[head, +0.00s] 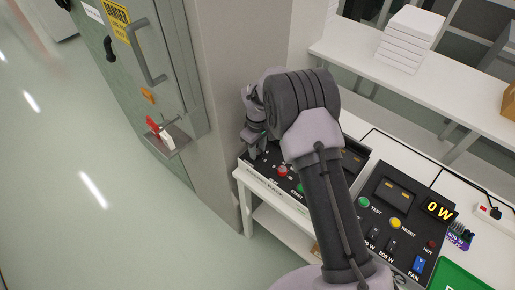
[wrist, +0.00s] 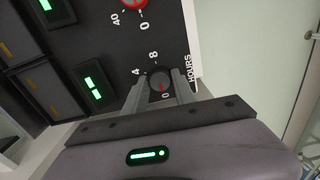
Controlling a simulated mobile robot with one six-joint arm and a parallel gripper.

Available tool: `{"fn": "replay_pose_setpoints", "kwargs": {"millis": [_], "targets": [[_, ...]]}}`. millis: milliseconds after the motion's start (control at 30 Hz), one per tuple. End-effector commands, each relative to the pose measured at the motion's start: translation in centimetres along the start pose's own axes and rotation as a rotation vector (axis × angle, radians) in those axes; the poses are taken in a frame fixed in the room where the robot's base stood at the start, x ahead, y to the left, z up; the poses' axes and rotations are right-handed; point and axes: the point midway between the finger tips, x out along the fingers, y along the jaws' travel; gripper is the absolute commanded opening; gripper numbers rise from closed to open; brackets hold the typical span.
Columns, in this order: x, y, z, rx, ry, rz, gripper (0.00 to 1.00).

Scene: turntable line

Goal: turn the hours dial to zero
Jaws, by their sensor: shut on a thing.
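The hours dial (wrist: 159,82) is a small dark round knob on a black panel (wrist: 110,35), with the word HOURS printed beside it. Numbers 4, 8 and 0 stand around it in the wrist view. My gripper (wrist: 161,88) is shut on the dial, one finger on each side. In the head view my gripper (head: 256,143) is at the left end of the control panel (head: 262,168); the dial cannot be made out there.
A red knob (wrist: 134,3) with 40 and 0 marks sits farther along the panel. Two green-lit displays (wrist: 94,86) are beside it. A second panel (head: 382,215) with switches and a 0 W display stands to the right. A grey pillar (head: 238,80) rises close behind my gripper.

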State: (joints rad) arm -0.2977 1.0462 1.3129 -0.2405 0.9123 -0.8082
Motion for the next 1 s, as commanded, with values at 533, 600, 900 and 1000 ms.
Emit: {"fn": "replay_pose_setpoints", "kwargs": {"millis": [533, 600, 900, 1000], "targets": [[-0.04, 0.03, -0.04, -0.060, 0.001, 0.001, 0.00], [-0.03, 0.03, -0.04, -0.060, 0.001, 0.001, 0.00], [-0.02, 0.02, -0.03, -0.059, 0.001, 0.001, 0.54], [-0.01, 0.01, -0.02, -0.059, 0.000, 0.000, 0.54]]}}
